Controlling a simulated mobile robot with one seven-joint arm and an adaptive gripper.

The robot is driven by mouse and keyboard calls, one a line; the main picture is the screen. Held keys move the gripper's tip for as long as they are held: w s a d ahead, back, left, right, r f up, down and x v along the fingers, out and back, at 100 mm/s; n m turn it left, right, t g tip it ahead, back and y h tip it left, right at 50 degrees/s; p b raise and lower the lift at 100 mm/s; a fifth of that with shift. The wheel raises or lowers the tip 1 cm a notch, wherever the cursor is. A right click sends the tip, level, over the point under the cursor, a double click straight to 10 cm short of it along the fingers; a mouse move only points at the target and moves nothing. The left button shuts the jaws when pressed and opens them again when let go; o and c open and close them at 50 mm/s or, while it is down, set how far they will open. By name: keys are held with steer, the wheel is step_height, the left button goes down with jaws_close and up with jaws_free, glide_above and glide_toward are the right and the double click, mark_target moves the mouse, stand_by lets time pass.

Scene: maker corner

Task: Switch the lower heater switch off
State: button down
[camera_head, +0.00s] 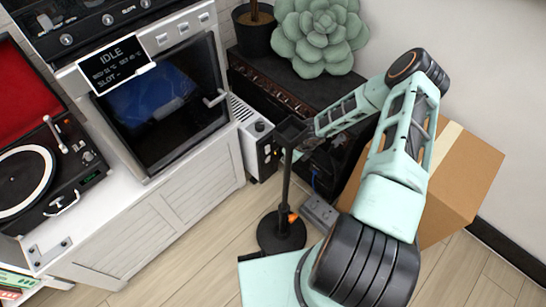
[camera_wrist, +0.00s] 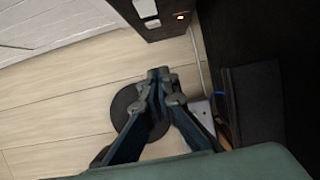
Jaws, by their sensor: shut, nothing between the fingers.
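The white heater (camera_head: 242,112) stands on the floor beside the cabinet, its dark control panel (camera_head: 266,155) facing right. In the wrist view the panel (camera_wrist: 165,28) is at the top edge, with two pale rocker switches. The upper switch (camera_wrist: 145,8) is partly cut by the frame edge; the lower switch (camera_wrist: 152,22) sits just below it. A small orange light (camera_wrist: 180,16) glows beside them. I cannot tell the switch positions. My gripper (camera_wrist: 158,74) is shut and empty, short of the panel and apart from the switches. In the head view its fingertips are not clear.
A black stand (camera_head: 287,185) with a round base (camera_head: 281,233) rises close to the heater and my arm; its base also shows beneath my gripper (camera_wrist: 122,104). A cardboard box (camera_head: 465,175) stands right. A dark cabinet (camera_head: 265,75) is behind. Floor (camera_head: 190,250) is clear at left.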

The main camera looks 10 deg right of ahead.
mark_target(268, 160)
steer(key=shift+a+f, duration=0.1)
steer(key=shift+f, duration=0.05)
steer(key=w+a+f+b, duration=0.4)
steer(key=w+f, duration=0.2)
steer(key=f, duration=0.2)
steer(key=shift+f+b, duration=0.3)
steer(key=shift+f, duration=0.1)
stand_by(0.6)
steer(key=shift+a, duration=0.1)
steer(key=shift+w, duration=0.1)
